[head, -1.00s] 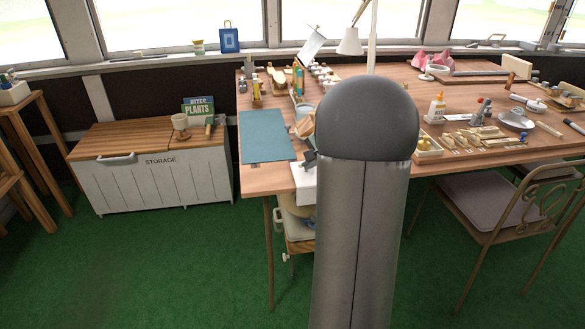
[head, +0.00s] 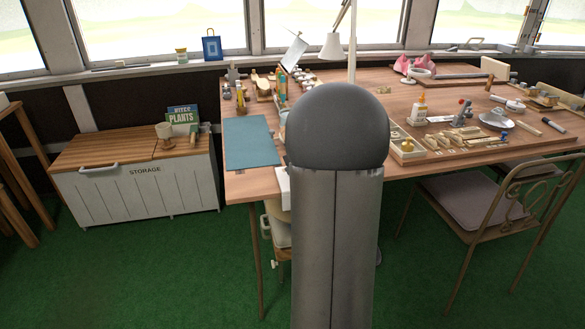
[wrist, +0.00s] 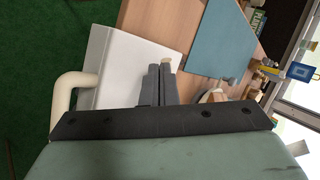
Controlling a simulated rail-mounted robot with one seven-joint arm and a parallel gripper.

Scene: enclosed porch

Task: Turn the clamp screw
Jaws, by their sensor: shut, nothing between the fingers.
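My gripper (wrist: 160,68) shows in the wrist view with its two dark fingers together, shut and empty. It is over a white flat-sided object (wrist: 135,65) by the wooden table. A small pale piece shows right at the fingertips; I cannot tell whether they touch it. A cream curved tube (wrist: 68,98) is left of the white object. I cannot pick out the clamp screw with certainty. In the head view my own grey arm part hides the gripper. A sliver of the white object (head: 283,181) shows at the table's front edge.
The wooden table (head: 258,185) holds a teal mat (head: 250,142), a glue bottle (head: 419,108) and several small tools. A padded metal chair (head: 465,205) stands at the right front. A storage box (head: 140,185) stands at the left. Green floor is open between box and table.

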